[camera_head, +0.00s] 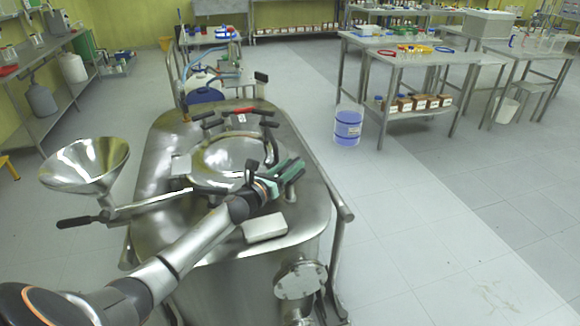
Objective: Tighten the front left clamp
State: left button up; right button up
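The steel reactor (165,140) stands in the middle of the view, with a round shiny lid (220,155) on top. Black-handled clamps sit around the lid, among them one at the back left (203,115) and one at the back right (268,113). A dark bar (208,190) at the lid's front left edge may be the front left clamp; my arm passes close to it. My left gripper (287,172) is over the lid's front right side, its greenish fingers near dark clamp parts. Whether it touches or grips them cannot be told. My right gripper is not in view.
A steel funnel (85,165) with a black-ended handle (78,221) stands out left of the reactor. A pale block (264,227) lies on the reactor's front top. A blue-filled container (348,125) stands on the floor at right, before steel tables (425,58).

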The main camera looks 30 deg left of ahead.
pick_arm(q)
grip_shut()
